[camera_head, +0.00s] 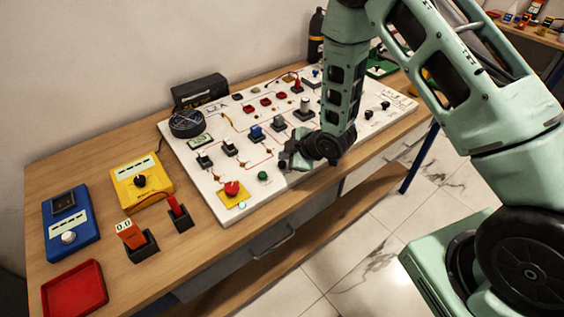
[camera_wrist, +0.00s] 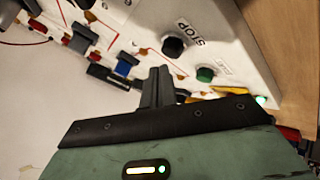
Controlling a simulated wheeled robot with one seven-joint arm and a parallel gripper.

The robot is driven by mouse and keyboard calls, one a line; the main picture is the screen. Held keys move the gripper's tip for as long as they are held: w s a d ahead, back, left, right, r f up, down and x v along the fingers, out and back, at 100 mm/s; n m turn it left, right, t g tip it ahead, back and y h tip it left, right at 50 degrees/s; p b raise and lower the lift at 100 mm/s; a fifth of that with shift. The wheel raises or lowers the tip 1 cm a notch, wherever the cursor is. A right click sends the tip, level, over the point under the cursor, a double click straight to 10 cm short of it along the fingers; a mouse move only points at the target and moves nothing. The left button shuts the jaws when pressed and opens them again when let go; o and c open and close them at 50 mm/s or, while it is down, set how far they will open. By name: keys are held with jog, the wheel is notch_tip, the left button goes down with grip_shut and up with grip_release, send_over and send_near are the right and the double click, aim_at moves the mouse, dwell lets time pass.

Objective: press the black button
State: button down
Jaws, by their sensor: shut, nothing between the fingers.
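The black button (camera_wrist: 173,46) is a round cap on the white board, beside a label reading STOP in the wrist view. In the head view my gripper seems to hide it. A green button (camera_wrist: 205,74) sits close by; it also shows in the head view (camera_head: 262,175). My gripper (camera_wrist: 158,76) is shut and empty. In the wrist view its fingertips appear just to the left of the black button; I cannot tell the gap or whether they touch. In the head view my gripper (camera_head: 287,161) is low over the board's front edge.
The white board (camera_head: 205,133) carries several switches, including a blue one (camera_head: 256,131), and a red button (camera_head: 232,188) on a yellow plate. A yellow meter (camera_head: 141,181), a blue box (camera_head: 70,224) and a red tray (camera_head: 75,290) lie to the left.

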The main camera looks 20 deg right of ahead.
aim_at(284, 165)
jog(key=shift+r+p, duration=1.5)
jog(key=shift+r, duration=1.05)
jog(key=shift+a, duration=0.15)
jog(key=s+a+r+m+g+h+b, duration=0.1)
jog(key=s+a+r+m+g+b, duration=0.15)
jog(key=s+a+r, duration=0.35)
jog(key=s+a+r+m+g+h+b, duration=0.1)
jog(key=s+a+r+m+g+b, duration=0.15)
jog(key=s, duration=0.45)
jog(key=s+d+r+m+g+h+b, duration=0.1)
jog(key=s+r, duration=0.1)
jog(key=s, duration=0.7)
jog(key=s+r+m+g+h+b, duration=0.1)
jog(key=s+r+g+b, duration=0.1)
jog(key=s, duration=0.8)
jog(key=shift+s+d+r, duration=0.3)
jog(key=shift+d+r, duration=0.1)
jog(key=shift+r, duration=0.25)
